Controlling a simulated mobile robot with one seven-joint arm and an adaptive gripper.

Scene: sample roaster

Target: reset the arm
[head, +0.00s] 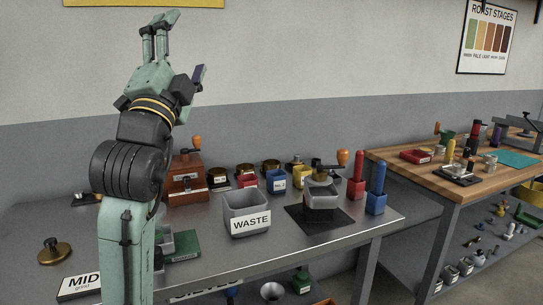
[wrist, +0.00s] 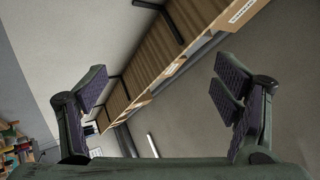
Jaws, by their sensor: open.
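My gripper (head: 158,27) is raised high above the metal table in the head view, with my arm standing nearly upright at the left. Its fingers point up, against the pale wall. In the wrist view my gripper (wrist: 162,100) has its two dark-padded fingers spread wide apart with nothing between them. Beyond them the wrist view shows a tilted wooden slatted structure (wrist: 165,65) and plain wall. My arm hides part of the table's left side.
The metal table (head: 325,245) holds a grey WASTE bin (head: 247,207), a dark mat (head: 297,222) with a container, a brown box grinder (head: 185,183) and red (head: 357,187) and blue (head: 376,203) holders. A wooden-topped bench (head: 405,160) stands right. Air around my gripper is clear.

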